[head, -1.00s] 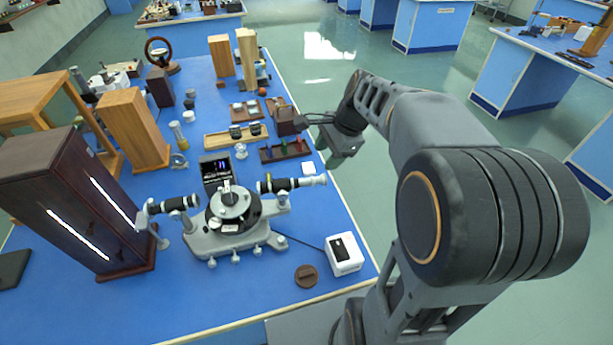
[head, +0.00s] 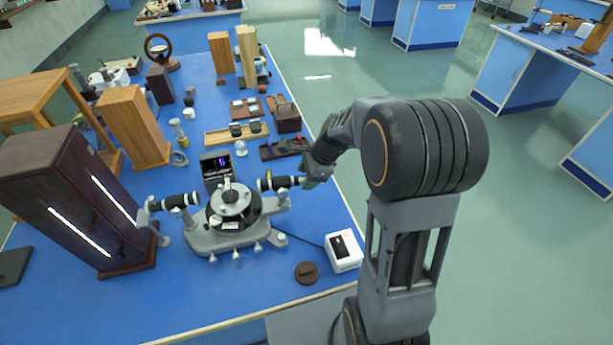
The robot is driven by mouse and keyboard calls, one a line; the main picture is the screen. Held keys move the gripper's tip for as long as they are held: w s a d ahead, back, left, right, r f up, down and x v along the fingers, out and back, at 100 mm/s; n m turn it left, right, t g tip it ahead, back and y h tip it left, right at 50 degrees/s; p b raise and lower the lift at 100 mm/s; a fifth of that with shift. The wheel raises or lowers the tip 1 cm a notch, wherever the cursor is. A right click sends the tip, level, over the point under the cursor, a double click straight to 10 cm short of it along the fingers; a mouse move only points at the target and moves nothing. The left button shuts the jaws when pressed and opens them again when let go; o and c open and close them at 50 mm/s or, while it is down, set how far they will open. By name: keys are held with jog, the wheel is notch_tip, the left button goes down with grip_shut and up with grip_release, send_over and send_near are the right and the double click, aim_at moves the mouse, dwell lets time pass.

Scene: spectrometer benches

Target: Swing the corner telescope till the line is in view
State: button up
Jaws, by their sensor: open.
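The spectrometer (head: 232,215) stands on the blue bench, with a round table at its middle. One black tube (head: 175,201) points left toward a dark cabinet (head: 75,200) with two bright slits. The other black tube, which I take as the telescope (head: 278,183), points right and carries a yellow mark. A small black display (head: 217,168) behind the spectrometer shows faint purple marks, too small to read.
A white box (head: 343,251) with a cable and a brown disc (head: 306,272) lie in front right. A wooden tray (head: 236,133), a dark box (head: 285,115) and wooden blocks (head: 137,125) stand behind. The bench's front is mostly clear.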

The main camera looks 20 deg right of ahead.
jog(key=shift+a+f, duration=0.15)
jog(key=shift+f, duration=0.15)
grip_shut()
dwell(0.5)
